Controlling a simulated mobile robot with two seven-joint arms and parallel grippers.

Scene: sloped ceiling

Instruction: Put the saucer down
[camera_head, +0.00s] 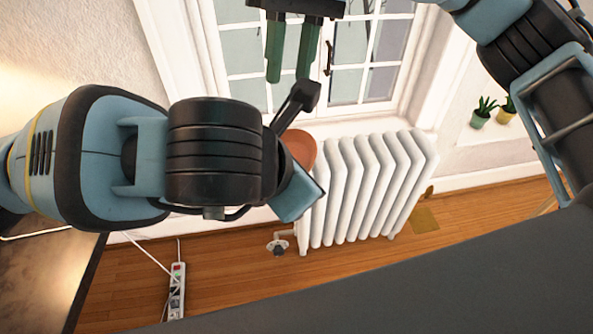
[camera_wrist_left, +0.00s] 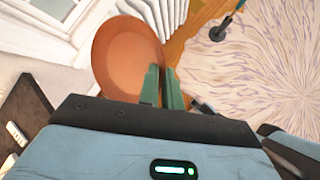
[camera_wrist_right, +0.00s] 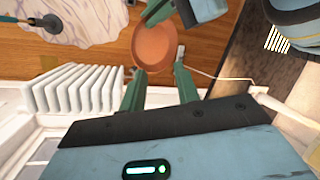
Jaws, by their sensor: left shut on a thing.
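The saucer (camera_head: 301,146) is a round terracotta-coloured dish. In the head view it shows partly behind my left wrist, in front of the radiator. In the left wrist view the saucer (camera_wrist_left: 125,58) is held at its edge by my left gripper (camera_wrist_left: 160,75), whose two green fingers are close together. The left fingers are hidden in the head view. My right gripper (camera_head: 288,78) is at the top, in front of the window, with its fingers apart and empty. In the right wrist view the saucer (camera_wrist_right: 154,46) lies beyond the open right fingers (camera_wrist_right: 157,85), apparently not between them.
A white radiator (camera_head: 365,185) stands under the window (camera_head: 365,50). A dark tabletop (camera_head: 45,275) is at the lower left. A power strip (camera_head: 177,290) lies on the wooden floor. Two small potted plants (camera_head: 482,115) (camera_head: 505,110) stand at the right. A patterned rug (camera_wrist_left: 265,65) shows in the left wrist view.

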